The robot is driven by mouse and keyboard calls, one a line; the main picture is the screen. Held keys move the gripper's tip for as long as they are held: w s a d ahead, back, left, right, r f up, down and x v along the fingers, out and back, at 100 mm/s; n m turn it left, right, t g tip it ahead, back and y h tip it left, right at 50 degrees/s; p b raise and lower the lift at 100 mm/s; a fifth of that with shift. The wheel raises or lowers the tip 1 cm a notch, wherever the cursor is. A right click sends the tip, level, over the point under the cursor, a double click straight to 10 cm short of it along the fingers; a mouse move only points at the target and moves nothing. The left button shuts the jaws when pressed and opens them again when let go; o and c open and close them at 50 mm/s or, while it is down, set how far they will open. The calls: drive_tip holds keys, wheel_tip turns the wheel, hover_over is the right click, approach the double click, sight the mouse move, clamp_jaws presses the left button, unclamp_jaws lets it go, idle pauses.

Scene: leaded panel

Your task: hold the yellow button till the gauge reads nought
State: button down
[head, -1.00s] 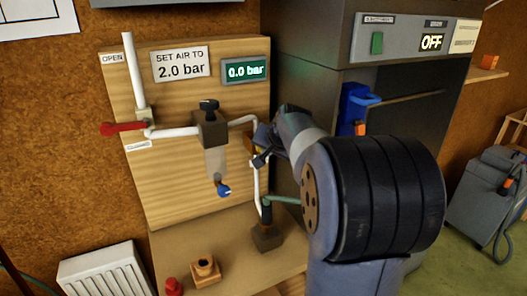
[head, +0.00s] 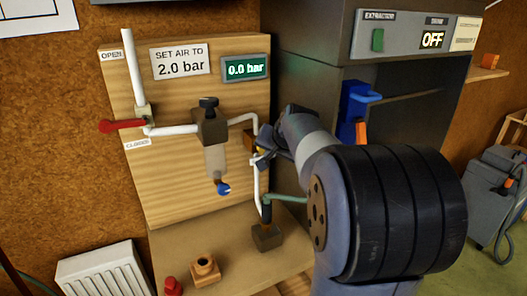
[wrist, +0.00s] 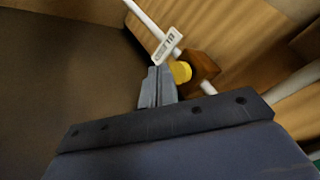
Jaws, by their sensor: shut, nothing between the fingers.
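The gauge (head: 245,68) on the wooden board reads 0.0 bar in green. The yellow button (wrist: 181,71) shows in the wrist view on a brown block (wrist: 201,70) on the white pipe. In the head view the brown block (head: 249,141) is partly behind my gripper, and I cannot make out the button there. My gripper (wrist: 158,72) is shut and empty, with its tips just left of the button in the wrist view. I cannot tell whether they touch it. In the head view my gripper (head: 262,158) is small and partly hidden by my arm.
A sign (head: 181,62) reads SET AIR TO 2.0 bar. A red lever (head: 121,125) lies sideways by the CLOSED label. A black-topped regulator (head: 210,124) stands left of the block. A dark cabinet (head: 300,70) rises close on the right.

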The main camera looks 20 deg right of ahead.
drive_tip(key=shift+s+b, duration=1)
drive_tip(key=shift+s, duration=1.5)
drive_tip(key=s+b, duration=0.1)
drive_tip(key=s, duration=0.2)
drive_tip(key=shift+s+d, duration=0.15)
drive_tip(key=shift+s, duration=0.25)
